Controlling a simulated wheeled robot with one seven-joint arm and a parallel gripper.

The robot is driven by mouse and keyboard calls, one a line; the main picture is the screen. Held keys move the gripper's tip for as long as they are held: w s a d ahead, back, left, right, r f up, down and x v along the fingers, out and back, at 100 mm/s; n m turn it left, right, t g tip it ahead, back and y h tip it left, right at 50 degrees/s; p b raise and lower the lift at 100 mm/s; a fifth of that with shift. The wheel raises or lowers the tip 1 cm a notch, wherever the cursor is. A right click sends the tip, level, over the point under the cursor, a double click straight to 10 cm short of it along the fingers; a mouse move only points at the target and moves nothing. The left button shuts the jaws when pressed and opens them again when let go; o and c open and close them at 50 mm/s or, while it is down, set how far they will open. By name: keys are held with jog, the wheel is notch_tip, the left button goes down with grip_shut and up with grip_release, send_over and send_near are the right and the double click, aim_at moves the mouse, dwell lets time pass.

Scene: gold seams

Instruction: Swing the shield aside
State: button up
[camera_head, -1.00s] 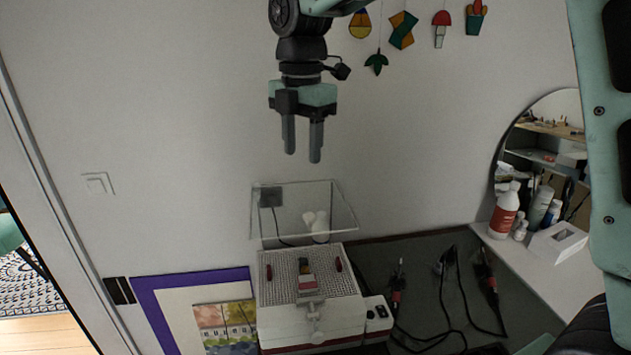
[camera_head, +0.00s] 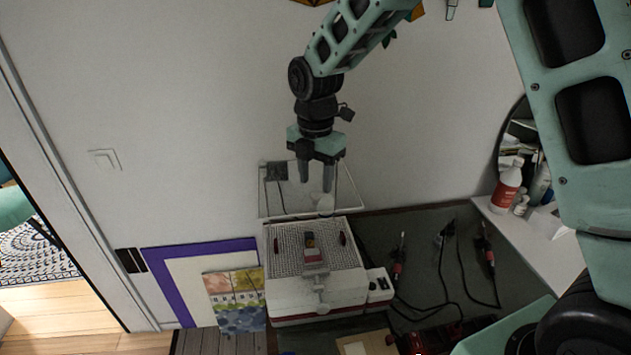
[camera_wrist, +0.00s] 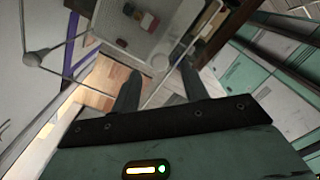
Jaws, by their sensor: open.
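The clear shield (camera_head: 349,188) stands upright at the back of the white grinder (camera_head: 318,289), near the wall. In the head view it is a see-through panel with pale edges. My gripper (camera_head: 316,187) is open and empty, fingers pointing down, and overlaps the shield in the picture. I cannot tell whether it touches it. In the wrist view my two fingers (camera_wrist: 158,95) are apart. A thin pale frame (camera_wrist: 68,65), likely the shield's edge, runs past them there, with the grinder's perforated top (camera_wrist: 140,30) beyond.
Small coloured pieces (camera_head: 313,246) lie on the grinder's top. Red-handled soldering irons (camera_head: 398,265) with black cords lie on the dark surface to the right. A white shelf (camera_head: 530,240) holds bottles (camera_head: 506,185). A purple-edged sheet (camera_head: 165,280) leans at the left.

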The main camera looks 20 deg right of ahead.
aim_at(315, 194)
jog(key=shift+f+p, duration=0.3)
jog(key=shift+f, duration=1.25)
grip_shut()
jog(key=shift+a, duration=0.1)
